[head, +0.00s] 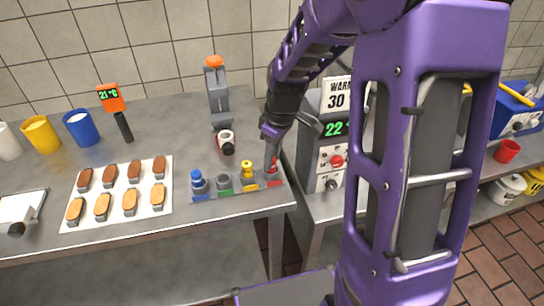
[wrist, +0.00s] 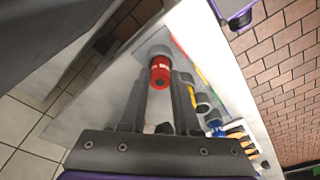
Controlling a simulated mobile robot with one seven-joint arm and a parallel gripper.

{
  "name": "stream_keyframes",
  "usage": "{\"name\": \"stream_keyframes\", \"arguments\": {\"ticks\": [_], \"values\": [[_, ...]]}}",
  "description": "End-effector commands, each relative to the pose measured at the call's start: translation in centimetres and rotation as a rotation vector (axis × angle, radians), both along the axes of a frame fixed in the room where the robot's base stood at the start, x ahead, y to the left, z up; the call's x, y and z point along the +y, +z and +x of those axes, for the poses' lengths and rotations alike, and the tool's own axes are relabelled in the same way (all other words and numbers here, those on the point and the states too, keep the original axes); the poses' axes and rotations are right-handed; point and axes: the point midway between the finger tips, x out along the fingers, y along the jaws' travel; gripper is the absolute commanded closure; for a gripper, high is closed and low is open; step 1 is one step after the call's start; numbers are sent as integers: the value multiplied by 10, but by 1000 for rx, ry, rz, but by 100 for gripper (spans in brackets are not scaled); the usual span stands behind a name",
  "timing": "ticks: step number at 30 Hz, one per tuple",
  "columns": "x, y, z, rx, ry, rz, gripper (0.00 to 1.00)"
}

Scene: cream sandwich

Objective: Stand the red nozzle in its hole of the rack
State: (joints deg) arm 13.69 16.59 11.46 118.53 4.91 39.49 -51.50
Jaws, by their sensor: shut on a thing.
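The red nozzle (head: 273,166) is at the red right end of the rack (head: 261,186) in the head view. My gripper (head: 271,158) comes down over it, shut on it. The nozzle looks roughly upright in the head view. Its lower end is hard to see, so I cannot tell whether it is in the hole or just above it. Blue (head: 198,182) and yellow (head: 249,171) nozzles stand in the rack.
A green piece (head: 224,183) is low in the rack. A white-and-red ringed part (head: 226,140) lies behind it, near a grey dispenser with orange top (head: 217,90). A tray (head: 124,215) of eclairs is left. A grey machine (head: 325,155) stands close right, past the table edge.

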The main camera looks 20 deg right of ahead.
Motion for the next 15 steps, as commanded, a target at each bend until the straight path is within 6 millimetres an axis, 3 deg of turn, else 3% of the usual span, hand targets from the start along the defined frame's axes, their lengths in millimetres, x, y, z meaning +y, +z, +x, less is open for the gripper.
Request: {"name": "stream_keyframes", "arguments": {"ticks": [7,8,12,15], "values": [[0,-4,0,0,0,0,100],[0,-3,0,0,0,0,66],[0,-2,0,0,0,0,41],[0,-2,0,0,0,0,40]]}}
